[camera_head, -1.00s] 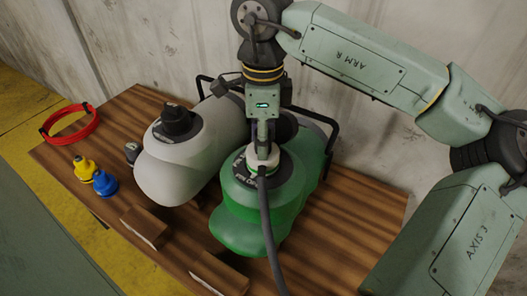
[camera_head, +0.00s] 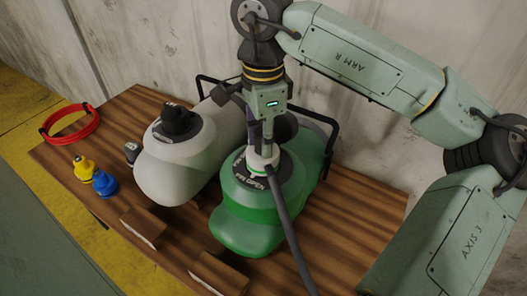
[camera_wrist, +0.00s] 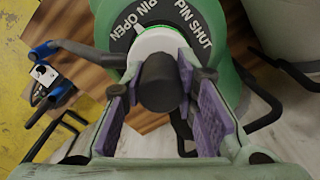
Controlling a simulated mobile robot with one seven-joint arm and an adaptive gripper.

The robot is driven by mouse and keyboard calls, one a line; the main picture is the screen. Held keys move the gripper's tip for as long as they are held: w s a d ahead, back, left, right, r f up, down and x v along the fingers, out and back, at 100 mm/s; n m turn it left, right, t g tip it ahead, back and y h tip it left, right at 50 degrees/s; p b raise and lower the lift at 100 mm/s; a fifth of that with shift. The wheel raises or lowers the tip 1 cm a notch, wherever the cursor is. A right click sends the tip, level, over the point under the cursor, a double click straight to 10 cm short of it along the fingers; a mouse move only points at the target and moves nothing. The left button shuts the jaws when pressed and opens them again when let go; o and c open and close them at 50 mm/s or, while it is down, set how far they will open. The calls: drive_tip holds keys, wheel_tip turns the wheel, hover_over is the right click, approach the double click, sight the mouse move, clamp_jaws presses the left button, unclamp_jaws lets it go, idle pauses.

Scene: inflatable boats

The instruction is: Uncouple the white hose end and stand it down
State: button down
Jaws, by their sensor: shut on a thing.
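The white hose end (camera_head: 262,160) stands upright on the dark valve ring of the green boat tube (camera_head: 252,232), and I see no gap under it. My gripper (camera_head: 262,143) is above the valve, shut on the hose end. In the wrist view the purple finger pads lie on both sides of the white hose end (camera_wrist: 161,42), behind the black hose stub. The dark hose (camera_head: 290,235) runs down to the lower right.
A grey boat tube (camera_head: 178,165) with a black cap lies to the left. Yellow (camera_head: 84,167) and blue (camera_head: 105,183) fittings and a red coil (camera_head: 70,125) are at the table's left. Wooden blocks (camera_head: 146,226) stand along the front. Bare table (camera_head: 355,215) shows to the right.

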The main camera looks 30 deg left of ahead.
drive_tip(key=n, duration=0.4)
idle(0.3)
drive_tip(key=n, duration=0.4)
drive_tip(key=shift+b, duration=0.3)
drive_tip(key=shift+r+p, duration=0.45)
drive_tip(key=shift+r, duration=0.35)
idle(0.5)
drive_tip(key=shift+r+p, duration=1.5)
drive_tip(key=shift+r, duration=0.65)
